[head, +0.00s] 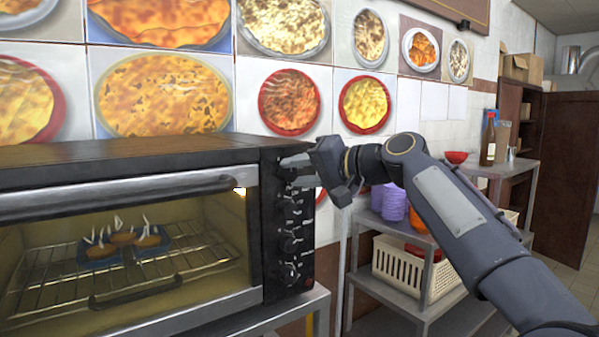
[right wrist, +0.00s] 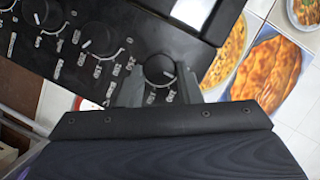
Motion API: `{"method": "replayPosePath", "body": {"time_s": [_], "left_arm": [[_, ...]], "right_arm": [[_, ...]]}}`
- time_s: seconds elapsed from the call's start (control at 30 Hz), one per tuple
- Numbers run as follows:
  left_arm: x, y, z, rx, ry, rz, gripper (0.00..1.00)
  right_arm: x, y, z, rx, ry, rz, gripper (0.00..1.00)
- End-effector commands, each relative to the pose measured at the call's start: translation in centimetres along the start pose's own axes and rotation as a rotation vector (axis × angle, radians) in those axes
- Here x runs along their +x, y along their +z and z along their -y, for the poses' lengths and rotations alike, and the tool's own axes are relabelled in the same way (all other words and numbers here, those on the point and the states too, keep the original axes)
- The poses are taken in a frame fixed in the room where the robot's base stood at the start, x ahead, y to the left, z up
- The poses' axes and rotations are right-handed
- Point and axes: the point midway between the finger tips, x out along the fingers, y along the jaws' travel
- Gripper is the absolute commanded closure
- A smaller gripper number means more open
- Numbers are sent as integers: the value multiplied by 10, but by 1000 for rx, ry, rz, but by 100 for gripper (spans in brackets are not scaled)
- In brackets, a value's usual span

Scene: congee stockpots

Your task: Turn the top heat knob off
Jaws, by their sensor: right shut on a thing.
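The toaster oven (head: 130,160) fills the left of the head view. Its black control panel (head: 270,240) has a column of round knobs at its right side. My right gripper (head: 298,168) reaches in from the right at the top of this column and mostly hides the top heat knob there. In the right wrist view the top heat knob (right wrist: 160,69) sits between the two grey fingers of my right gripper (right wrist: 159,80), which is shut on it. A white pointer mark shows on the knob. My left gripper is in neither view.
The lower knobs (head: 291,243) are just below my right gripper. A blue tray (head: 125,243) with food lies on the oven rack behind the closed glass door. A metal shelf (head: 425,245) with a cream basket (head: 405,265) and purple cups (head: 393,203) stands right.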

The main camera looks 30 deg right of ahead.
Motion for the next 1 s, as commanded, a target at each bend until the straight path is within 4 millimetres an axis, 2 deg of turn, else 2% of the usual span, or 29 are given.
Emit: {"method": "replayPosePath", "body": {"time_s": [0.07,0.1,0.27,0.53,0.63,1.0], "left_arm": [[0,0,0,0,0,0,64],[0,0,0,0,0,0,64],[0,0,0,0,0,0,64],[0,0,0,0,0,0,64],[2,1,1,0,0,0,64],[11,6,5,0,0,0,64]], "right_arm": [[2,2,-3,2,5,9,91],[2,2,-3,2,5,9,67],[1,2,-2,2,4,6,47],[0,1,-1,2,2,3,47],[-7,0,-2,2,1,1,47],[-65,1,-2,2,3,2,47]]}}
